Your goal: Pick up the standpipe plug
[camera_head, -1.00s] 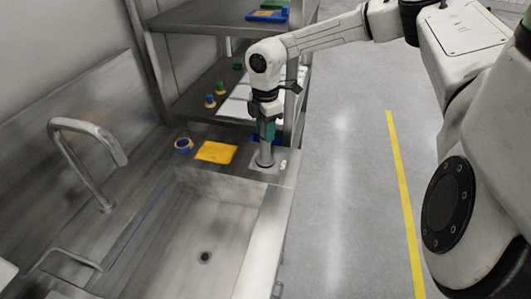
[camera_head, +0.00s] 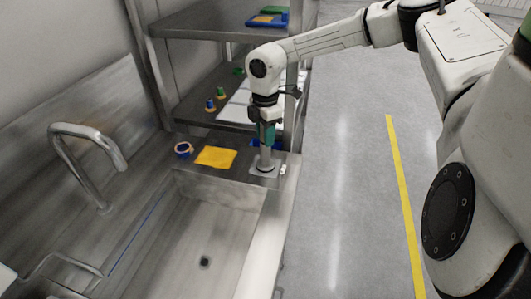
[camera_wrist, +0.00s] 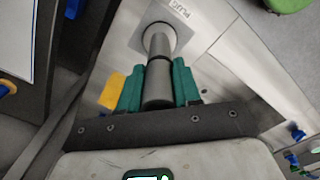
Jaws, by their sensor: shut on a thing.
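The standpipe plug is a grey upright pipe with a wider round foot (camera_head: 264,167). It stands on a pale square pad (camera_head: 256,172) at the sink's far right corner. The wrist view shows the plug (camera_wrist: 159,65) between my fingers, its foot on the pad (camera_wrist: 183,15) with the printed word PLUG. My gripper (camera_head: 266,135) points down from above, its teal fingers shut on the upper pipe. In the wrist view my gripper (camera_wrist: 159,86) has one finger on each side of the pipe. I see no clear gap under the foot.
The empty sink basin (camera_head: 205,225) is in front. Shelves (camera_head: 200,95) with small blue and green items rise behind. Open floor (camera_head: 345,180) lies right.

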